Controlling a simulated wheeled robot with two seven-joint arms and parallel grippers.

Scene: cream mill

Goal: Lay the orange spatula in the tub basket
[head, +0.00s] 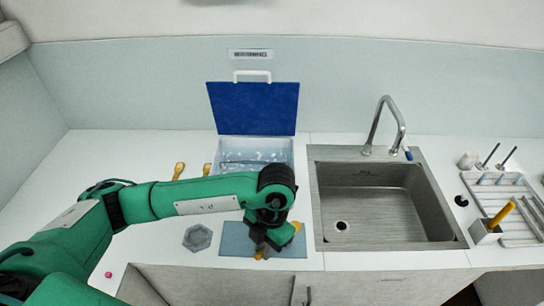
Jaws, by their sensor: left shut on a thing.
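My left gripper (266,247) points down over a blue-grey mat (234,245) at the counter's front edge. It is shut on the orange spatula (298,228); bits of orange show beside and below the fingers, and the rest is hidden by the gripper. The tub (290,147) stands behind my arm with its blue lid (253,108) raised upright. Its inside looks pale blue and mottled; I cannot make out the basket clearly, and my forearm covers the front of the tub. My right gripper is out of view.
A steel sink (325,215) with a tall faucet (370,135) lies right of the mat. A drying rack (520,238) and a holder (484,236) with a yellow handle (501,215) stand far right. A grey hexagonal dish (197,238) and two tan-handled tools (179,170) are on the left.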

